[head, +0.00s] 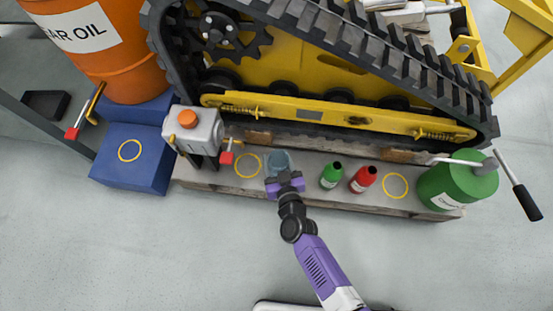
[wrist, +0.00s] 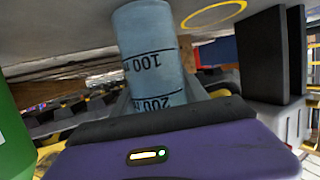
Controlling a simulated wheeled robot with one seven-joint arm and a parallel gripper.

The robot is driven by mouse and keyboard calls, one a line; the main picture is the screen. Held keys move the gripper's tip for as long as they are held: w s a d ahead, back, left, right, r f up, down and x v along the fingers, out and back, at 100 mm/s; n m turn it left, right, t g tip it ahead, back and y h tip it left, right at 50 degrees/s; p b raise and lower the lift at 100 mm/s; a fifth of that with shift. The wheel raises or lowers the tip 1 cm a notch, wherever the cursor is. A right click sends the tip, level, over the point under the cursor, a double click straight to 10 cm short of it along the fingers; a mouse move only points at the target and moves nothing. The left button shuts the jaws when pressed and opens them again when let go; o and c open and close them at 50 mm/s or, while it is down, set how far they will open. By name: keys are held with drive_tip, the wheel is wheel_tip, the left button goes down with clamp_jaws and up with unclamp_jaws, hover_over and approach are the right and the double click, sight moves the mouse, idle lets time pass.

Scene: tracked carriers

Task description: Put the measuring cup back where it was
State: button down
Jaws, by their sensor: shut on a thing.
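The measuring cup (head: 279,160) is a translucent blue cylinder at the plank's middle, against the track side. In the wrist view the cup (wrist: 150,55) shows 100 and 200 marks, inverted in the picture. My gripper (head: 282,175) is shut on it from the front; in the wrist view my gripper (wrist: 165,95) has dark fingers on both sides of the cup. I cannot tell whether its base touches the plank (head: 310,185). An empty yellow ring (head: 247,165) lies on the plank just left of the cup; the same ring (wrist: 213,14) shows in the wrist view.
Another empty ring (head: 395,185) and a green can (head: 458,180) lie beyond. A blue step (head: 135,172) bears a third ring.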

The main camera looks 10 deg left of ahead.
drive_tip(key=shift+f, duration=0.15)
drive_tip(key=c, duration=0.6)
unclamp_jaws()
drive_tip(key=shift+s+d+r, duration=0.1)
drive_tip(key=shift+s+r, duration=0.05)
drive_tip(key=shift+r, duration=0.15)
drive_tip(key=p+v, duration=0.6)
drive_tip(key=v, duration=0.5)
drive_tip(key=shift+s, duration=0.35)
